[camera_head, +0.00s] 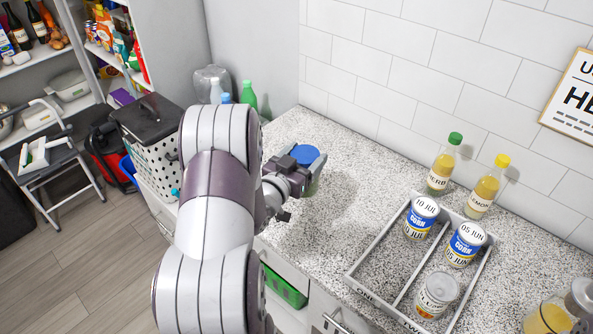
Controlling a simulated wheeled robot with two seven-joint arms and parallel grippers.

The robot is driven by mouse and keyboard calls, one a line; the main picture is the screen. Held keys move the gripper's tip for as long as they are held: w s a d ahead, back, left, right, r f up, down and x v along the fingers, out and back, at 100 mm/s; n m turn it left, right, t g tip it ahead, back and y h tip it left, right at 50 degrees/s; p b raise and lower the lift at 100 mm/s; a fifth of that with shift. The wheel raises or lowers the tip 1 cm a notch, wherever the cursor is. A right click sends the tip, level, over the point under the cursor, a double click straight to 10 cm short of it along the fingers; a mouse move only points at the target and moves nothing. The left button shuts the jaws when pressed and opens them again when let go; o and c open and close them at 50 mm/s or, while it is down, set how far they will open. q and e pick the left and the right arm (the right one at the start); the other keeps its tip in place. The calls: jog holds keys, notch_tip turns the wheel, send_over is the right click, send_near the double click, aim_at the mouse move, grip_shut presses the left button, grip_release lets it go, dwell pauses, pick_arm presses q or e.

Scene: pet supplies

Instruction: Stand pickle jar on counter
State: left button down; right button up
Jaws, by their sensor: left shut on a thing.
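The pickle jar shows as a blue lid (305,154) with a little of its greenish side below it. My left gripper (298,178) is shut around the jar just under the lid, over the left part of the speckled counter (350,165). The lid faces up, so the jar looks about upright. The gripper and arm hide most of the jar's body and its base, so I cannot tell whether it touches the counter. My right gripper is not in view.
A divided tray (378,250) with several cans stands right of the jar. A green-capped bottle (439,174) and a yellow-capped bottle (482,192) stand behind it. A jug (553,318) is at lower right. Counter between jar and tray is clear. A white-tiled wall (400,80) bounds the back.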

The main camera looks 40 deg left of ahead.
pick_arm(q)
jog(key=shift+w+a+f, duration=0.1)
jog(key=shift+a+f, duration=0.85)
jog(key=shift+a, duration=0.2)
jog(key=f, duration=0.3)
jog(key=shift+s+d+f, duration=0.1)
jog(key=shift+s+f, duration=0.1)
jog(key=shift+s, duration=0.1)
jog(key=shift+w+f, duration=0.1)
jog(key=shift+f, duration=0.05)
grip_release()
jog(key=s+d+b, duration=0.1)
jog(key=s, duration=1.1)
jog(key=shift+r+b, duration=0.3)
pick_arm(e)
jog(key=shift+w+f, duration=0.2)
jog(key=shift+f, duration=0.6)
